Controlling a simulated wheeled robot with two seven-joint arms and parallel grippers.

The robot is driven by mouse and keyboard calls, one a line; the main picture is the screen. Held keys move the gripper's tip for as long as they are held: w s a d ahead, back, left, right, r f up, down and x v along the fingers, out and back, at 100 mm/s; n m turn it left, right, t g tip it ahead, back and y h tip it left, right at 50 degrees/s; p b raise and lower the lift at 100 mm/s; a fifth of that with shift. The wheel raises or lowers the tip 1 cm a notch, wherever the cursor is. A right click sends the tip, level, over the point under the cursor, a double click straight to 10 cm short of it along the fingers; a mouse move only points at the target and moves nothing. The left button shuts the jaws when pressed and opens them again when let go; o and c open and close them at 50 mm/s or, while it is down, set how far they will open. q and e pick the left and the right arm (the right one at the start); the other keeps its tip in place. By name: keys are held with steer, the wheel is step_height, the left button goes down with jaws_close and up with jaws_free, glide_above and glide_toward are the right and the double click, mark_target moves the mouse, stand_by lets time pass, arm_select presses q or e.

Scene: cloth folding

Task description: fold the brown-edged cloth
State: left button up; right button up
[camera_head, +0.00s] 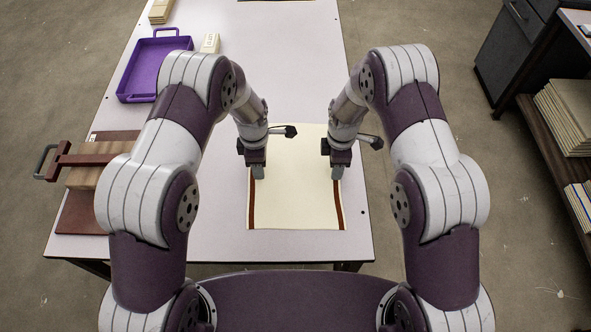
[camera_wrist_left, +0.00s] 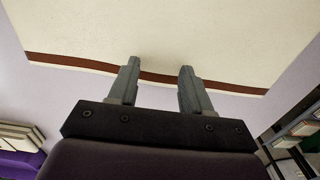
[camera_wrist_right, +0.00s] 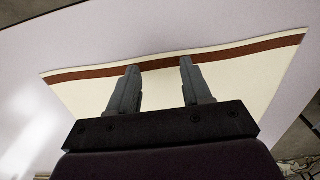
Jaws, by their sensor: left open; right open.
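The cream cloth (camera_head: 295,190) with brown bands along its left and right edges lies spread flat on the table near its front edge. My left gripper (camera_head: 258,176) is over the cloth's left edge. In the left wrist view its two fingers (camera_wrist_left: 157,80) are apart at the brown band (camera_wrist_left: 80,62), with nothing seen between them but the cloth. My right gripper (camera_head: 338,175) is over the cloth's right edge. In the right wrist view its fingers (camera_wrist_right: 158,75) are apart near the brown band (camera_wrist_right: 235,52). Whether the fingertips touch the cloth, I cannot tell.
A purple tray (camera_head: 140,90) stands at the table's (camera_head: 290,60) left side, with a small pale block (camera_head: 210,43) beside it. A wooden press-like item (camera_head: 85,178) lies at the left front. The table behind the cloth is clear. A shelf with boards (camera_head: 568,115) stands at right.

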arm_select(q)
steer(key=shift+s+f, duration=0.1)
steer(key=shift+f, duration=0.15)
arm_select(e)
steer(key=shift+s+f, duration=0.1)
steer(key=shift+f, duration=0.15)
arm_select(q)
steer(key=shift+a+f, duration=0.1)
arm_select(e)
steer(key=shift+a+f, duration=0.1)
arm_select(q)
steer(key=shift+f, duration=0.2)
arm_select(e)
steer(key=shift+f, duration=0.2)
arm_select(q)
steer(key=shift+r, duration=0.1)
steer(key=shift+c, duration=1)
arm_select(e)
steer(key=shift+r, duration=0.1)
steer(key=shift+c, duration=1)
arm_select(q)
jaws_close()
arm_select(e)
jaws_close()
arm_select(q)
steer(key=shift+r, duration=0.1)
arm_select(e)
steer(key=shift+r, duration=0.1)
